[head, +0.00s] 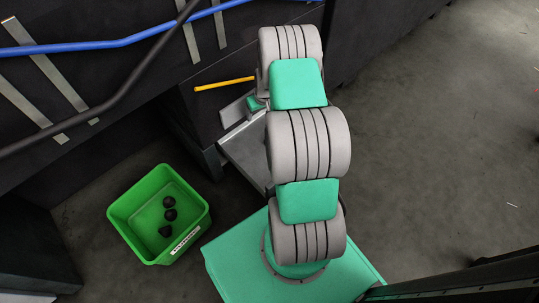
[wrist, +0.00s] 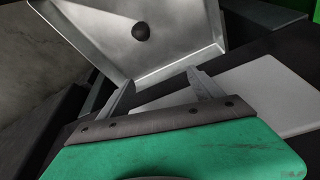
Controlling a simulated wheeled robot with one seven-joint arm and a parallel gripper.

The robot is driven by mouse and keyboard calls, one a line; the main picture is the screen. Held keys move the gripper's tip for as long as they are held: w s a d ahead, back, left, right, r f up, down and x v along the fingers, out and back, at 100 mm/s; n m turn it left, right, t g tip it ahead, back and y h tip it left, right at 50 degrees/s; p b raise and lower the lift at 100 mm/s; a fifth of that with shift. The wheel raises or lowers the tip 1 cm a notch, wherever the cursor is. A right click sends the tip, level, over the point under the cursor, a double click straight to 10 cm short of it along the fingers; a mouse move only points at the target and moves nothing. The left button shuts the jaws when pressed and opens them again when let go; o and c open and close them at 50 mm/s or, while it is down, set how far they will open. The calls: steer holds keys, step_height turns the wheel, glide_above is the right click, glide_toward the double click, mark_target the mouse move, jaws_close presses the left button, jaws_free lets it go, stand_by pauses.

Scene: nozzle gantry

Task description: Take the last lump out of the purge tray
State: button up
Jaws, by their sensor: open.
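In the wrist view, the metal purge tray (wrist: 92,27) lies ahead of my gripper, with one dark round lump (wrist: 140,32) on its floor. My gripper (wrist: 161,82) is open and empty, its two fingers apart and pointing toward the tray's near wall. The lump is beyond the fingertips and nothing touches it. In the head view, part of the tray (head: 246,150) shows to the left of my arm. The lump on it and most of my gripper are hidden there by my arm.
A green bin (head: 119,213) on the floor holds several dark lumps (head: 169,214). A yellow bar (head: 224,84) sticks out above the tray. Blue pipe (head: 100,43) and a dark hose (head: 95,100) run along the dark gantry at left. Open floor (head: 440,150) lies at right.

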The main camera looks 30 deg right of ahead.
steer(key=d+f+b, duration=0.1)
steer(key=f, duration=0.4)
steer(key=s+d+f+b, duration=0.1)
steer(key=f, duration=0.4)
steer(key=s+d+f+b, duration=0.1)
steer(key=f, duration=0.4)
steer(key=shift+s+d+f, duration=0.15)
steer(key=shift+d+f, duration=0.15)
steer(key=shift+d, duration=0.1)
steer(key=b+x, duration=0.4)
steer(key=x, duration=0.3)
steer(key=shift+d+f, duration=0.1)
steer(key=shift+f, duration=0.1)
steer(key=shift+r, duration=0.1)
steer(key=shift+c, duration=0.2)
steer(key=c, duration=1.4)
